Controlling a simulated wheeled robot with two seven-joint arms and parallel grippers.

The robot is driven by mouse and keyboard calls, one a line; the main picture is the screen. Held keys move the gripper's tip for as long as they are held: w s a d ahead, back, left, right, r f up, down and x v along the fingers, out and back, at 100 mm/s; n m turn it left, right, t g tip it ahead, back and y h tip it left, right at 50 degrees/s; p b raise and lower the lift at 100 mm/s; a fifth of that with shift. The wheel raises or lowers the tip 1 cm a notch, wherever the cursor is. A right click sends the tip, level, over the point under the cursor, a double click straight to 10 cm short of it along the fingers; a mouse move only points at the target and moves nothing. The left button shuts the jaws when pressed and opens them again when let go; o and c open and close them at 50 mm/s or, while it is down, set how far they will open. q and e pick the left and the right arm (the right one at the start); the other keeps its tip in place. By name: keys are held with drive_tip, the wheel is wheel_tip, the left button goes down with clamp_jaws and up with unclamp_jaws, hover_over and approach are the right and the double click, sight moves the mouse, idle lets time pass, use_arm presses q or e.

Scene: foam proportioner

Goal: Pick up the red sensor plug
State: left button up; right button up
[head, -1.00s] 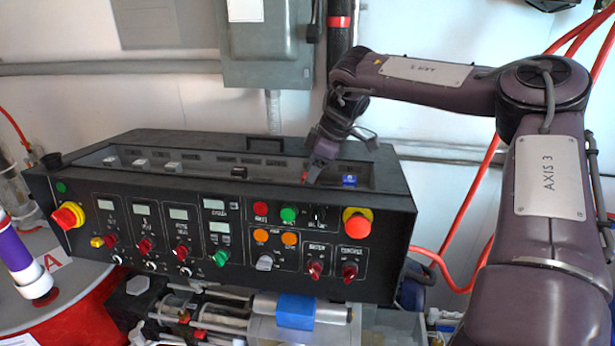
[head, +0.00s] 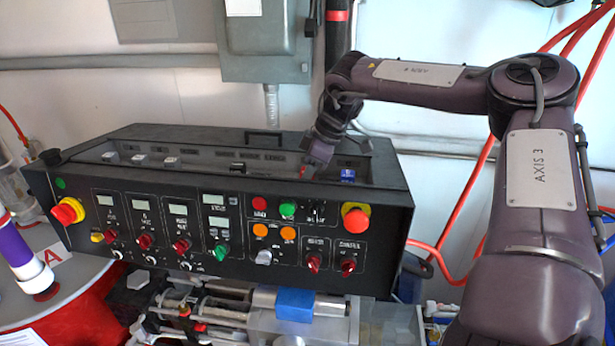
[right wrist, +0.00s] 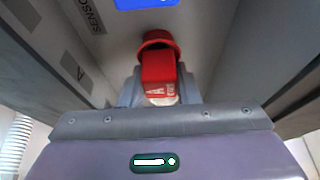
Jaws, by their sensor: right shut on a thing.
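The red sensor plug (right wrist: 158,68) is in the middle of the right wrist view, between the fingers of my right gripper (right wrist: 160,92). The gripper is shut on it. A red collar shows at the plug's far end, close to the panel surface; I cannot tell whether it is still seated. In the head view my right gripper (head: 314,165) reaches down into the recessed top of the black control console (head: 110,222), and a bit of red shows at its fingertips. My left gripper is not in view.
A blue plug (head: 348,175) sits in the recess just right of my right gripper; it also shows in the right wrist view (right wrist: 146,3). Several white and black plugs line the recess to the left. The recess walls stand close on both sides.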

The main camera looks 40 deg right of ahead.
drive_tip(key=shift+r, duration=0.1)
drive_tip(key=shift+r+b, duration=0.35)
drive_tip(key=shift+r, duration=0.2)
wheel_tip(320, 180, up, 9)
drive_tip(key=shift+r+b, duration=0.15)
drive_tip(key=shift+b, duration=1)
wheel_tip(320, 180, up, 14)
drive_tip(key=p, duration=0.7)
drive_tip(key=shift+r, duration=0.2)
drive_tip(key=shift+f, duration=0.1)
